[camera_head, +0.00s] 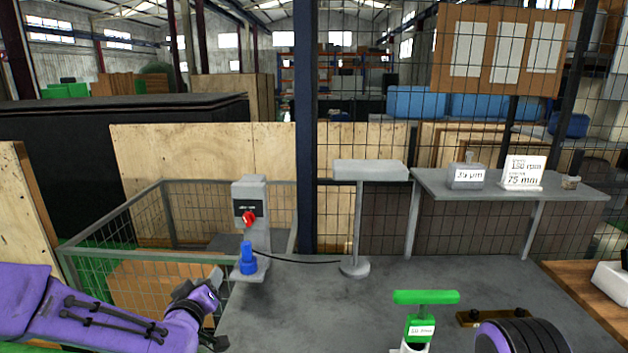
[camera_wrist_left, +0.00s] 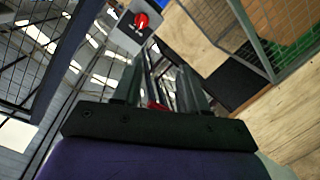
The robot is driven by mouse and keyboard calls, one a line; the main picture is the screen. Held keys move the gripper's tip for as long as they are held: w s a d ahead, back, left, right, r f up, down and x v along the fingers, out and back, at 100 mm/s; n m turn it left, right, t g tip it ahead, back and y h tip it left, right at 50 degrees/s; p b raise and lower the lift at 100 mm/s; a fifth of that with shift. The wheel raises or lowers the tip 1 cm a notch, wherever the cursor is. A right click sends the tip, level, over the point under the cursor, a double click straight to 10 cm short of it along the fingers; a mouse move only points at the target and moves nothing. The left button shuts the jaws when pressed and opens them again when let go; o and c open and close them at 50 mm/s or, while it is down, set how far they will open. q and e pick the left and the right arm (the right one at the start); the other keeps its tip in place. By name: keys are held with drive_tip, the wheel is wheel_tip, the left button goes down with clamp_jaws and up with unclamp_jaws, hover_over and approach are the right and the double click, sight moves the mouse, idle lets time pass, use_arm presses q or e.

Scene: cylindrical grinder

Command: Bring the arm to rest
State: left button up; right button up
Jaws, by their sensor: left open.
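My left arm (camera_head: 95,312), purple with black cables, comes in from the left over the front left of the scene. My left gripper (camera_head: 212,305) is open and empty, in front of the wire-mesh cage and left of the grey table. In the left wrist view, the two dark fingers of the gripper (camera_wrist_left: 160,85) stand apart, with no object held between them. My right gripper is not in view.
A grey device with a red knob (camera_head: 249,218) and a blue piece (camera_head: 248,262) stand near the left gripper. The grey table (camera_head: 300,310) bears a green-handled gauge (camera_head: 424,298) and a pedestal (camera_head: 369,170). A wire-mesh cage (camera_head: 110,250) stands left. The table's middle is clear.

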use_arm(q)
drive_tip(key=s+a+f+g+y+b, duration=0.1)
drive_tip(key=s+f+g+b, duration=0.1)
drive_tip(key=s+f, duration=0.55)
drive_tip(key=s+a+f+n+g+b, duration=0.15)
drive_tip(key=s+f, duration=0.25)
drive_tip(key=f, duration=0.7)
drive_tip(key=s+a+f+g+y+b, duration=0.1)
drive_tip(key=s+f+g, duration=0.2)
drive_tip(key=s+f, duration=0.45)
drive_tip(key=s+a+f+g+b, duration=0.1)
drive_tip(key=s+f+g+b, duration=0.1)
drive_tip(key=s+f, duration=0.7)
drive_tip(key=s+a+f+m+g+b, duration=0.1)
drive_tip(key=s+f+g+b, duration=0.2)
drive_tip(key=s+f, duration=0.5)
drive_tip(key=s+g, duration=0.1)
drive_tip(key=s, duration=0.4)
drive_tip(key=shift+a+f+y, duration=0.35)
drive_tip(key=shift+y, duration=0.05)
